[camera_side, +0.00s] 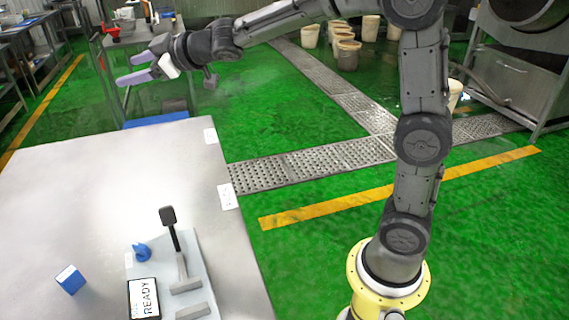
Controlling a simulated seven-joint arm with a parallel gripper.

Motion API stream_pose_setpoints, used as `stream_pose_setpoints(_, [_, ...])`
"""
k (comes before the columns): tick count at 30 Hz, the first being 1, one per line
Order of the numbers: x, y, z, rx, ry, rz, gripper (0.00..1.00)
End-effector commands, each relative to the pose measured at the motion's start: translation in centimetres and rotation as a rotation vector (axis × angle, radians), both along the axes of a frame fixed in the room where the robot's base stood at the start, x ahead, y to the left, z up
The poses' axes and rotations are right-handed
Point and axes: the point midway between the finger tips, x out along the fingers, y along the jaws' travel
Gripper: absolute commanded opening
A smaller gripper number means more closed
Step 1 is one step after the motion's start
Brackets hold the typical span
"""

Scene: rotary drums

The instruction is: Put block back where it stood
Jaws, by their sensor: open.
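A small blue block (70,279) with a pale mark on its top edge sits on the metal table, near the front left. My gripper (130,68) is at the upper left of the view, well above and beyond the table's far edge. Its two pale purple fingers are apart, with nothing seen between them. The gripper is far from the block.
On the metal table (110,190), a grey base carries a black-knobbed lever (171,228), a blue knob (142,252) and a sign reading READY (144,298). White labels (227,196) lie along the right edge. The table's middle and far part are clear.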

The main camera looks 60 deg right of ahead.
Motion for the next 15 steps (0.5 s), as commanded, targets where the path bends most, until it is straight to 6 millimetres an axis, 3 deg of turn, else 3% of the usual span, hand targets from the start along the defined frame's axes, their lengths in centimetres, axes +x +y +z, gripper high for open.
stream_pose_setpoints(1, [-2.8,-1.7,0.7,0.008,0.025,-0.080,0.67])
stream_pose_setpoints(2, [-4.4,-2.6,0.6,0.012,0.049,-0.125,0.67])
stream_pose_setpoints(7, [-14.6,-6.4,-1.7,0.062,0.231,-0.332,0.67])
stream_pose_setpoints(11, [-23.2,-7.1,-5.4,0.119,0.411,-0.423,0.67])
stream_pose_setpoints(15, [-31.4,-6.1,-9.7,0.184,0.603,-0.447,0.67])
